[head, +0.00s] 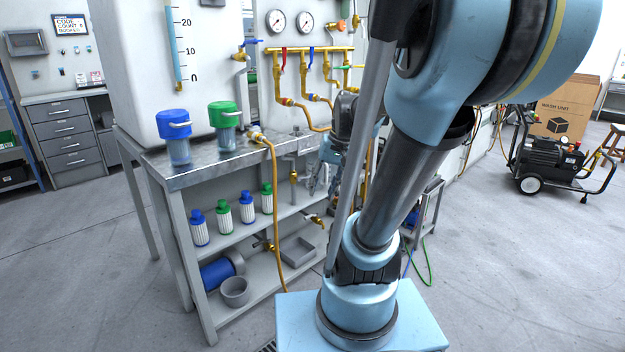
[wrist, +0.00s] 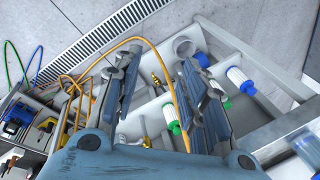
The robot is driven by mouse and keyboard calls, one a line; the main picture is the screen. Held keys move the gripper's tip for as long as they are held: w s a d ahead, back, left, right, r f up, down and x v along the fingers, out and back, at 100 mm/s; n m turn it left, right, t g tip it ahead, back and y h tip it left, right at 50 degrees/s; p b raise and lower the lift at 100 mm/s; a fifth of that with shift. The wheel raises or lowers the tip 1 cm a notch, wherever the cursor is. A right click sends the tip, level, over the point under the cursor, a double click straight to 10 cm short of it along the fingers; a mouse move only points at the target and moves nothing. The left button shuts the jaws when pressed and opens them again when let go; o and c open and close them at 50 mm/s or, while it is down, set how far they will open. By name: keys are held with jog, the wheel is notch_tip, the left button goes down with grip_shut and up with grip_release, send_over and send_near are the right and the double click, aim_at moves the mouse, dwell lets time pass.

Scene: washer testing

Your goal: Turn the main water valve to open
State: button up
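Several valves show on the brass pipework in the head view: a red handle (head: 284,58), blue handles (head: 311,56) and a green handle (head: 343,67). Another blue-handled valve (head: 247,43) sits at the tank's upper right. Brass taps (head: 264,245) are by the lower shelves; one brass fitting (wrist: 158,84) shows in the wrist view. I cannot tell which one is the main water valve. My gripper (head: 320,180) is beside the bench's right end, partly hidden by my arm. In the wrist view its fingers (wrist: 158,68) are spread apart, with nothing held between them.
A metal bench (head: 200,175) carries blue and green filter housings. Its shelves hold several filters (head: 247,208), a grey bowl (head: 235,291) and a tray (head: 298,250). A yellow hose (head: 276,190) hangs in front and crosses the wrist view. Open floor (head: 90,270) lies left.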

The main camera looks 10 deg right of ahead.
aim_at(308, 177)
jog(key=w+d+r+m+y, duration=0.15)
jog(key=w+y, duration=0.25)
jog(key=w, duration=1.1)
jog(key=w+d+m+y, duration=0.1)
jog(key=w+d+y, duration=0.2)
jog(key=w, duration=1.2)
jog(key=w+d+f+t+y, duration=0.1)
jog(key=w+d+f+y, duration=0.2)
jog(key=w+d+f, duration=0.5)
jog(key=w+d+f+y, duration=0.3)
jog(key=w+d+f, duration=0.2)
jog(key=d+f, duration=0.4)
jog(key=shift+n, duration=0.25)
jog(key=x, duration=1.8)
jog(key=shift+w+a+f, duration=0.15)
jog(key=shift+a, duration=0.05)
grip_shut()
